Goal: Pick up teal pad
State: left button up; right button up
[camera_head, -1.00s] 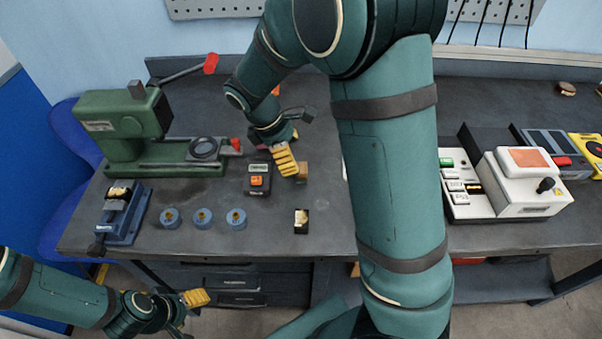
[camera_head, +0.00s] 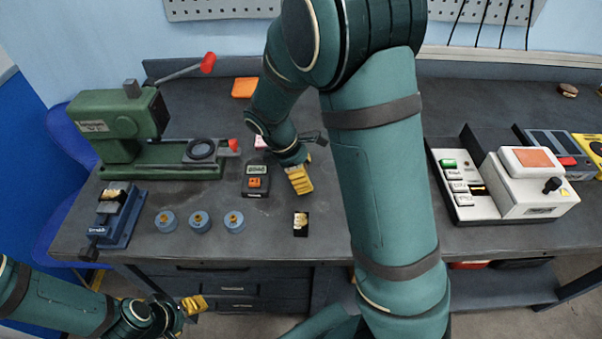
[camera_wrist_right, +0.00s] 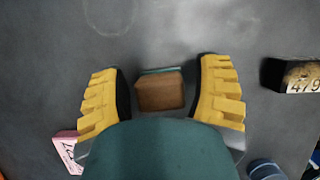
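A brown block with a thin teal strip (camera_wrist_right: 162,70) along its far edge lies between the fingers of my right gripper (camera_wrist_right: 160,85) in the right wrist view. The teal strip is all that shows of a teal pad; the brown part (camera_wrist_right: 160,92) covers most of the view of it. The yellow fingers stand apart, one on each side, with gaps to the block. In the head view the right gripper (camera_head: 300,180) is low over the bench and hides the block. My left gripper (camera_head: 193,305) is off the bench's front edge at lower left; its opening is unclear.
A pink pad (camera_wrist_right: 68,148) and a black numbered block (camera_wrist_right: 298,76) flank the right gripper. A black box with an orange button (camera_head: 256,180), several blue round pots (camera_head: 199,222), a green press (camera_head: 120,125) and an orange pad (camera_head: 245,87) share the bench (camera_head: 400,240).

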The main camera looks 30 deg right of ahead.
jog(key=c, duration=0.7)
notch_tip(320, 180, up, 10)
jog(key=p, duration=0.3)
jog(key=shift+o, duration=1)
jog(key=shift+c, duration=1.3)
